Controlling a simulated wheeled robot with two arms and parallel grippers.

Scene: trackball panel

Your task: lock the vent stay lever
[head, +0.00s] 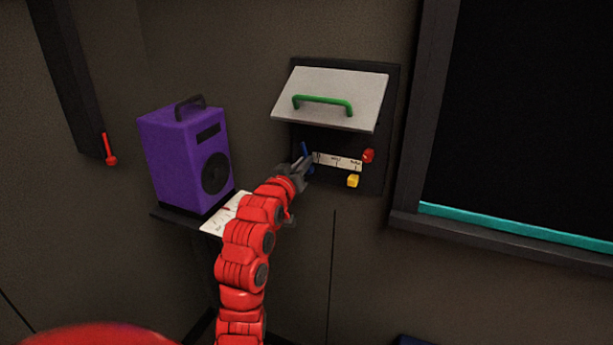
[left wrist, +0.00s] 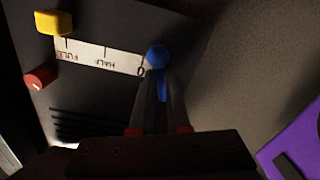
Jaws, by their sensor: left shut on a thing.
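The blue lever (head: 305,150), which I take to be the vent stay lever, is at the left end of a white scale strip (head: 337,161) inside the wall recess. In the left wrist view the lever shows a round blue knob (left wrist: 157,56), beside the 0 mark of the strip (left wrist: 97,55), which also reads HALF and FULL. My left gripper (head: 304,167) is shut on the lever; its fingers (left wrist: 160,82) lie on both sides of the blue shaft below the knob. My right gripper is not in view.
A red knob (head: 368,155) and a yellow knob (head: 353,180) sit near the strip's right end. A grey flap (head: 340,88) with a green handle (head: 322,101) is raised above the recess. A purple speaker (head: 187,158) stands on a small shelf to the left.

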